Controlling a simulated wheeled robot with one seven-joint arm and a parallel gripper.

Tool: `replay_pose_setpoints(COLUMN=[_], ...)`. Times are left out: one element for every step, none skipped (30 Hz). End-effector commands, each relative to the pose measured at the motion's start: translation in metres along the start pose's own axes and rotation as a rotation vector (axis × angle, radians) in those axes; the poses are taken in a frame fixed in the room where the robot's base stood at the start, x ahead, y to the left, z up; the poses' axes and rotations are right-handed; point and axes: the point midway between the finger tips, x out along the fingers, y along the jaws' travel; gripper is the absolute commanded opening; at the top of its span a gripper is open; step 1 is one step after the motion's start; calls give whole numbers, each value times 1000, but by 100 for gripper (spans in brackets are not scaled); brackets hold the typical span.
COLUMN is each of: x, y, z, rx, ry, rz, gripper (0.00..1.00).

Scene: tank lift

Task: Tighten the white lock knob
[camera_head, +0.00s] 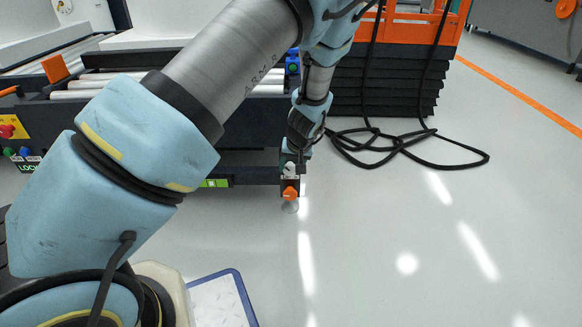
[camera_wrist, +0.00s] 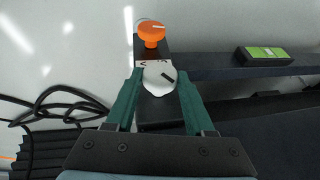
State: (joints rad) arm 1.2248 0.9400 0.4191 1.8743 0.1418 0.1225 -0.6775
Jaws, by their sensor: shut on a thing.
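The white lock knob (camera_wrist: 158,78) sits between the two green fingers of my gripper (camera_wrist: 160,84) in the wrist view. The fingers are shut on its sides. In the head view the white knob (camera_head: 290,170) is small, at the corner of the dark frame, just below my gripper (camera_head: 296,160). An orange knob (camera_wrist: 151,32) is beside the white one, and in the head view it shows below it (camera_head: 290,192).
A green level (camera_wrist: 264,53) lies on the dark frame rail (camera_wrist: 205,67). Black cable (camera_head: 400,145) loops on the floor near the orange lift (camera_head: 425,30). A blue-edged tray (camera_head: 238,290) is at the front. Floor at the right is clear.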

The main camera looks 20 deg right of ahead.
Motion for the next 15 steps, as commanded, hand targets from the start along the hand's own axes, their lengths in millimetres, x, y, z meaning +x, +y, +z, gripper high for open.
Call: replay_pose_setpoints(x=[0,0,0,0,0,0,0,0,0,0,0,-1,-1,-1,-2], y=[0,0,0,0,0,0,0,0,0,0,0,0,1,1,2], z=[0,0,0,0,0,0,0,0,0,0,0,0,0,0,0], rx=[0,0,0,0,0,0,0,0,1,3,4,7,10,14,20], ry=[0,0,0,0,0,0,0,0,0,0,0,0,0,1,1], rz=[0,0,0,0,0,0,0,-1,-2,-5,-8,-15,-21,-28,-40], gripper=[15,12,7,4,0,0,0,0,0,0,0,0,0,0,0])
